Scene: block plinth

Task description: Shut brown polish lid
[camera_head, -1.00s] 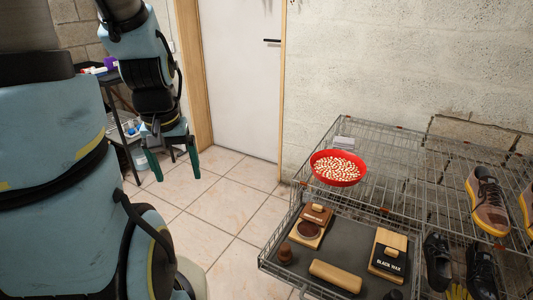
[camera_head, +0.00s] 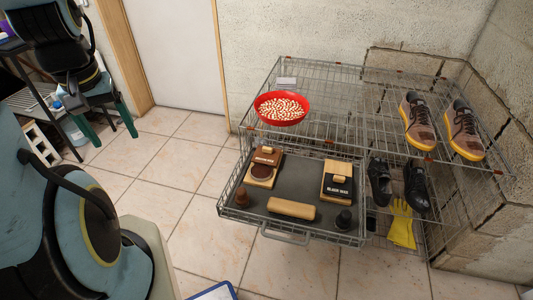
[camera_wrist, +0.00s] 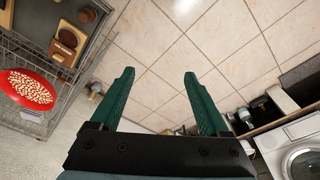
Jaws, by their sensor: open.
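The brown polish box (camera_head: 263,170) sits at the left rear of the pull-out wire drawer. Its lid (camera_head: 268,154), with pale lettering and a small wooden knob, stands open at the back. The round brown polish shows uncovered in front of it. The box also shows at the upper left in the wrist view (camera_wrist: 68,42). My gripper (camera_head: 116,138) is open and empty at the far left, well away from the drawer. In the wrist view its two green fingers (camera_wrist: 158,75) are spread above floor tiles.
The drawer (camera_head: 229,208) also holds a black wax box (camera_head: 337,182), a wooden roller-like block (camera_head: 291,208) and dark knobs. A red bowl of pale pieces (camera_head: 282,108) stands on the rack above. Shoes (camera_head: 418,120) stand at right. Floor between gripper and drawer looks clear.

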